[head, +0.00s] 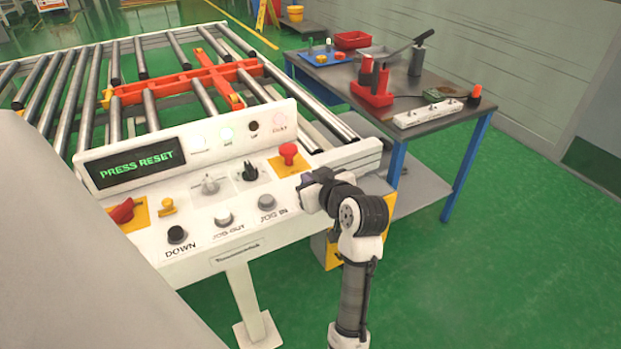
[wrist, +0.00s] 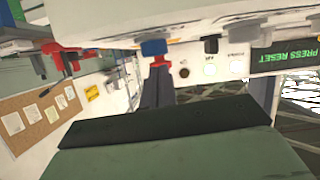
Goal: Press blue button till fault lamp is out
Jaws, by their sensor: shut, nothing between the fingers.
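The blue button (wrist: 153,47) shows in the wrist view, standing out from the white control panel (head: 205,240). In the head view I cannot make it out; my arm's end covers that right part of the panel. The fault lamp (head: 280,118) is at the right of the lamp row, pale with a pinkish red glow, so it looks lit. My gripper (head: 306,186) is shut and empty at the panel's right end. In the wrist view its dark fingers (wrist: 157,92) point toward the blue button. I cannot tell whether they touch it.
A red mushroom button (head: 288,152) stands close behind my gripper. The display (head: 136,163) reads PRESS RESET. Grey jog buttons (head: 266,201) and a black knob (head: 249,171) lie left of the gripper. A tool table (head: 440,122) stands behind to the right.

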